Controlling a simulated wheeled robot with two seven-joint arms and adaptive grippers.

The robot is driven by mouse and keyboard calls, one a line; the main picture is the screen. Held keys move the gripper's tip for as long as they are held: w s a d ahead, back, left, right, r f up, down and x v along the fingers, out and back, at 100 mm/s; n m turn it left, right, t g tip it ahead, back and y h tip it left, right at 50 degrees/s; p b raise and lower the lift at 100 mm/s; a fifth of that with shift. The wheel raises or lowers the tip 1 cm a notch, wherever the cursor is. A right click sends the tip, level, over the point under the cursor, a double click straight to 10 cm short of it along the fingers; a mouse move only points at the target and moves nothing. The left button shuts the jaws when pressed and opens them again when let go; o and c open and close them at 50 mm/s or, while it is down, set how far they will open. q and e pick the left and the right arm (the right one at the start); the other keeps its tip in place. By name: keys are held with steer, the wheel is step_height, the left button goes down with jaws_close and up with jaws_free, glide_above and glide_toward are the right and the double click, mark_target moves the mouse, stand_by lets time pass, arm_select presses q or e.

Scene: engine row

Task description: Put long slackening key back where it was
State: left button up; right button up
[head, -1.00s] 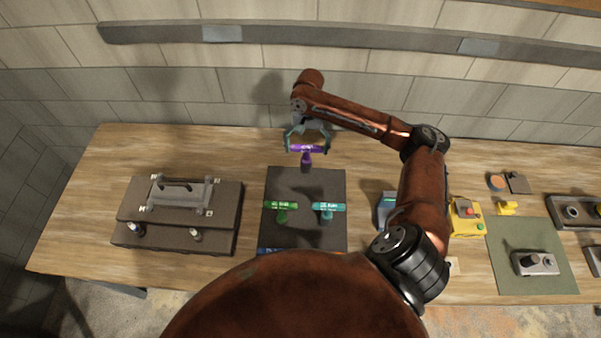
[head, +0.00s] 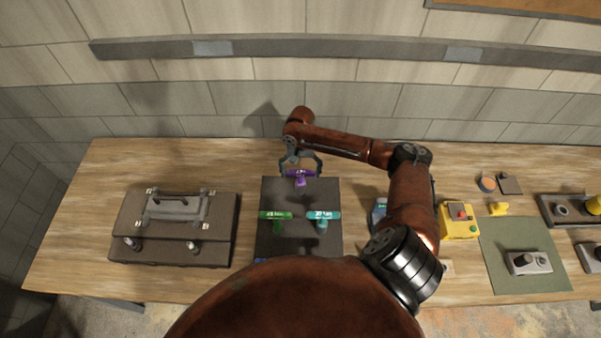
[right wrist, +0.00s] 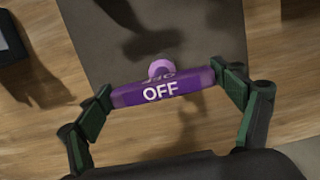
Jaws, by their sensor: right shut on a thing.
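A purple T-shaped key (head: 300,177) marked "OFF" is held by my right gripper (head: 300,168) at the back edge of a dark mat (head: 299,198). In the right wrist view the key's purple bar (right wrist: 162,89) lies between the two finger pads, with its round stem beyond it. A shadow falls on the mat past the key, and I cannot tell how high the key is. A green T-key (head: 276,216) and a teal T-key (head: 322,216) stand side by side on the mat. My left gripper is not in view.
A dark case (head: 172,228) with a grey handle stands to the left on the wooden table (head: 90,210). A yellow box with a red button (head: 458,220), a green mat (head: 525,270) and small fittings lie to the right. My own body hides the front middle.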

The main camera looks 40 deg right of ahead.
steer(key=o, duration=1.2)
steer(key=shift+f, duration=0.1)
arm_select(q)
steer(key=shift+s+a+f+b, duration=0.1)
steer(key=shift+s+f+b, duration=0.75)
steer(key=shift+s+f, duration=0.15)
arm_select(e)
steer(key=r, duration=0.8)
steer(key=w+d+r, duration=0.1)
steer(key=r, duration=0.3)
steer(key=shift+w+r, duration=0.1)
